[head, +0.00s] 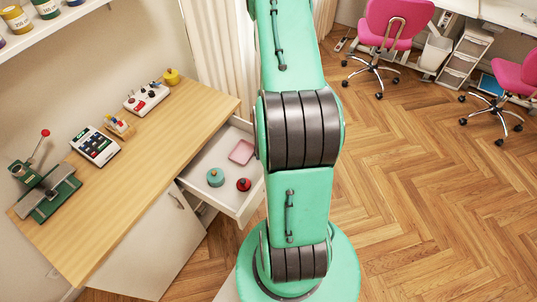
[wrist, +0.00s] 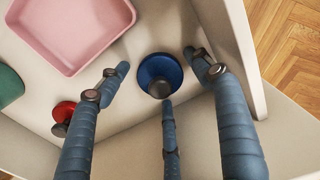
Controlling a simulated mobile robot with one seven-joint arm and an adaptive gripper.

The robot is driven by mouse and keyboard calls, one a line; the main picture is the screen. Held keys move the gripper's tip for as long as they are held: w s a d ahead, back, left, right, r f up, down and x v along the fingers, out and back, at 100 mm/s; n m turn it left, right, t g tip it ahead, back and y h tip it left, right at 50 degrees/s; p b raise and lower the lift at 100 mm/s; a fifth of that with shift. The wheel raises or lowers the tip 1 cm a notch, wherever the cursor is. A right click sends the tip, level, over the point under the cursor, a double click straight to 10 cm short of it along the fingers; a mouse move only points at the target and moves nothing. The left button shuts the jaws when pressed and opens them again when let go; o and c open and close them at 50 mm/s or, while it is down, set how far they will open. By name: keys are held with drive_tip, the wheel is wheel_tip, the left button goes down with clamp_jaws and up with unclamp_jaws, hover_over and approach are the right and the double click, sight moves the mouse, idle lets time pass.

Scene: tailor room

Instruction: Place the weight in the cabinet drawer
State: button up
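A round blue weight (wrist: 160,73) with a dark knob is in the open cabinet drawer (wrist: 240,45), near its side wall in the wrist view. My three-fingered gripper (wrist: 160,80) is open. Its fingertips surround the blue weight, with visible gaps at the left and right fingers. The lower fingertip is close to the knob; I cannot tell whether it touches. The open drawer also shows in the head view (head: 206,194). There my arm hides the blue weight and the gripper.
The drawer also holds a pink tray (head: 242,151), a teal weight (head: 215,178) and a red weight (head: 243,184). A yellow weight (head: 171,76) and several devices stand on the wooden worktop (head: 165,150). Pink chairs (head: 395,20) stand far off; the floor between is clear.

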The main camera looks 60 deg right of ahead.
drive_tip(key=shift+r, duration=0.1)
wheel_tip(320, 180, up, 12)
drive_tip(key=p, duration=0.3)
idle(0.7)
drive_tip(key=shift+r, duration=0.1)
idle(0.5)
